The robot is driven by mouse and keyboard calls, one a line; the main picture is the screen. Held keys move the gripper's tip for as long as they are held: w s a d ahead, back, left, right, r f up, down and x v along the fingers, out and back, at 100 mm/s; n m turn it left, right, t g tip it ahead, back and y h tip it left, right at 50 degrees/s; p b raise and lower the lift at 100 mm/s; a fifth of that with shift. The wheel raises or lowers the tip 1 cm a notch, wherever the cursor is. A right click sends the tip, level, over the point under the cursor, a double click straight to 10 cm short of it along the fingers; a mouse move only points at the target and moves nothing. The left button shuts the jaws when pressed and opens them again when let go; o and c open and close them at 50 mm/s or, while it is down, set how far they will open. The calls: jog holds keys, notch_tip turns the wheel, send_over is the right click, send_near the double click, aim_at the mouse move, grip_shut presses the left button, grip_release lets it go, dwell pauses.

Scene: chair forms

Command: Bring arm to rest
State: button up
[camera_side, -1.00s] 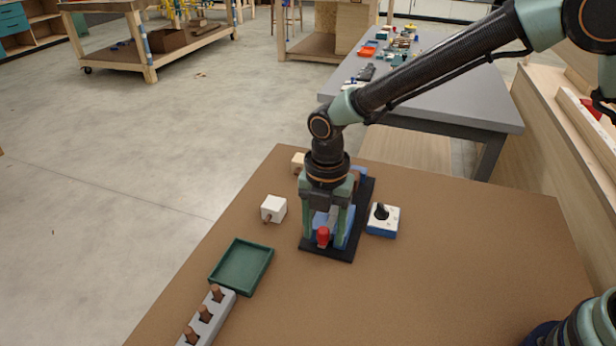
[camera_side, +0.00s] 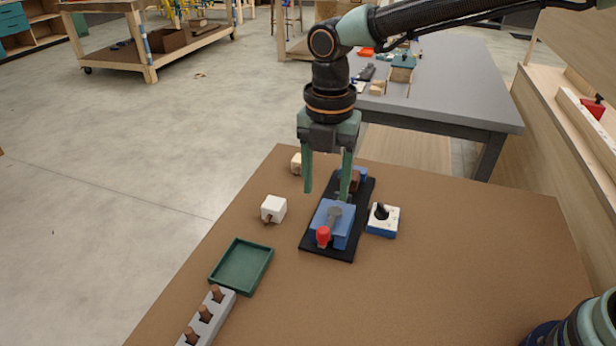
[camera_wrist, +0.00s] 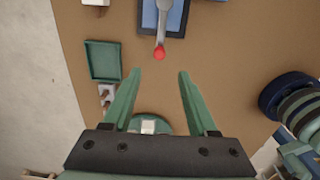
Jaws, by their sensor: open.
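My gripper (camera_side: 327,188) is open and empty. In the side view it hangs above the blue fixture (camera_side: 341,228), which sits on a black base plate (camera_side: 318,246) and carries a grey lever with a red knob (camera_side: 323,236). In the wrist view the two green fingers of my gripper (camera_wrist: 155,76) are spread apart. The red knob (camera_wrist: 159,53) shows just beyond and between the fingertips, with the blue fixture (camera_wrist: 149,18) at the top edge.
A white block (camera_side: 273,208) and a green tray (camera_side: 242,266) lie left of the base plate. A grey rack (camera_side: 217,312) with brown pegs is at the front left. A blue-and-white block with a black knob (camera_side: 383,221) stands to the right. The table's right side is clear.

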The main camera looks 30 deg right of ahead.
jog(key=shift+r, duration=0.6)
jog(key=s+d+r+m+t, duration=0.25)
jog(key=d+r+m, duration=0.35)
jog(key=d+m, duration=0.6)
jog(key=s+d+m+t, duration=0.3)
jog(key=s+d+m, duration=0.5)
jog(key=d+m, duration=0.3)
jog(key=m, duration=0.4)
